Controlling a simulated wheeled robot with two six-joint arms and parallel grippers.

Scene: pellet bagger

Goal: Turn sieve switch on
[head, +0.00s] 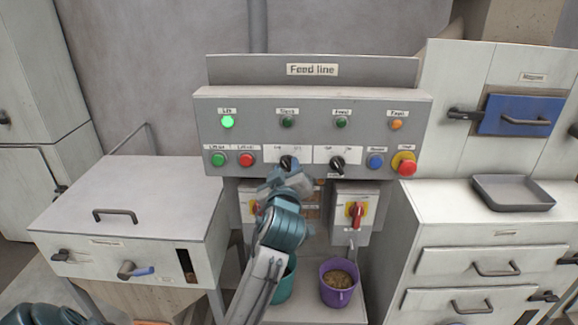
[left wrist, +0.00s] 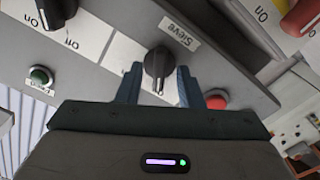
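The sieve switch (head: 286,162) is a black rotary knob on the front of the grey feed line panel (head: 315,104). In the left wrist view the knob (left wrist: 157,68) stands below a "Sieve" label, its handle roughly upright in the picture. My left gripper (head: 286,175) is at the knob. In the left wrist view its fingers (left wrist: 158,86) are open, one on each side of the knob, with narrow gaps. The sieve lamp (head: 287,122) looks dark green and unlit.
A similar black feed knob (head: 337,163) is close by on the right. Green (head: 218,160) and red (head: 246,160) lift buttons are left, a red emergency button (head: 407,167) right. The lift lamp (head: 228,122) glows green. Red-yellow isolator (head: 356,212) and purple bucket (head: 338,284) are below.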

